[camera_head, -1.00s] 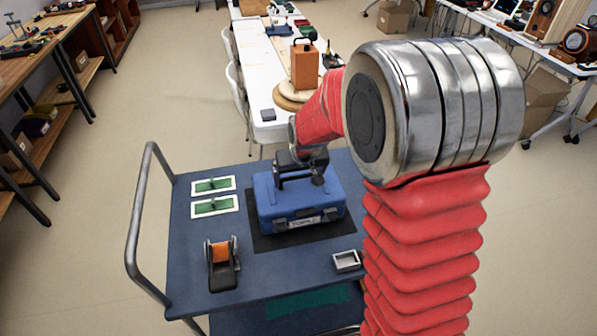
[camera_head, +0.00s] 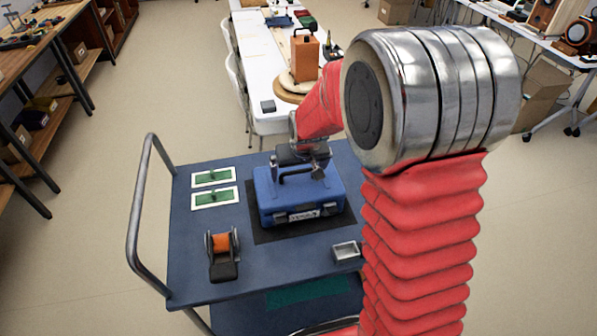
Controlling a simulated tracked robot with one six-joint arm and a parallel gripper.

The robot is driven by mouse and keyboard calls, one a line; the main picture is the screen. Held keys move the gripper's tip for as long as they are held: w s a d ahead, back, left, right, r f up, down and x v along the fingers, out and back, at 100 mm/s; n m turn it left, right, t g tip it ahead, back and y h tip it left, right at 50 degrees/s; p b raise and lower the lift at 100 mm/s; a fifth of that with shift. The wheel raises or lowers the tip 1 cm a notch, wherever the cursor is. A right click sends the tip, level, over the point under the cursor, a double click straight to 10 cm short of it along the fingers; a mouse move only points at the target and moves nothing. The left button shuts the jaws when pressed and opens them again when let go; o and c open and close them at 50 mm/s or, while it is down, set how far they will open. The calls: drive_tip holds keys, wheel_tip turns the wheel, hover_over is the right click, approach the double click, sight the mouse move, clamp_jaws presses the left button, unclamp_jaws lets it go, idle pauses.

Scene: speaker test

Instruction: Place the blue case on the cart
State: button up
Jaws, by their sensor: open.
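The blue case (camera_head: 287,203) sits upright on a black mat (camera_head: 262,236) on the blue top of the cart (camera_head: 190,262). Its dark handle stands up on the lid, and latches and a label show on its front. My gripper (camera_head: 303,166) is just above and behind the handle, at the top of the case. It is open. The fingertips are small and partly hidden, so I cannot tell whether they touch the handle.
Two white-framed green cards (camera_head: 214,197) lie left of the case. A tape dispenser (camera_head: 222,256) stands at front left and a small metal tray (camera_head: 347,251) at front right. The cart's rail (camera_head: 137,215) rises at left. A white table (camera_head: 262,60) with an orange box (camera_head: 304,58) stands behind.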

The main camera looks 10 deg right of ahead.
drive_tip(key=v, duration=1.1)
drive_tip(key=shift+r, duration=0.25)
drive_tip(key=shift+s, duration=0.15)
drive_tip(key=s+r, duration=0.4)
drive_tip(key=s, duration=0.8)
drive_tip(key=s+r+t, duration=0.1)
drive_tip(key=s+r, duration=0.3)
drive_tip(key=s, duration=0.8)
drive_tip(key=shift+s+r, duration=0.3)
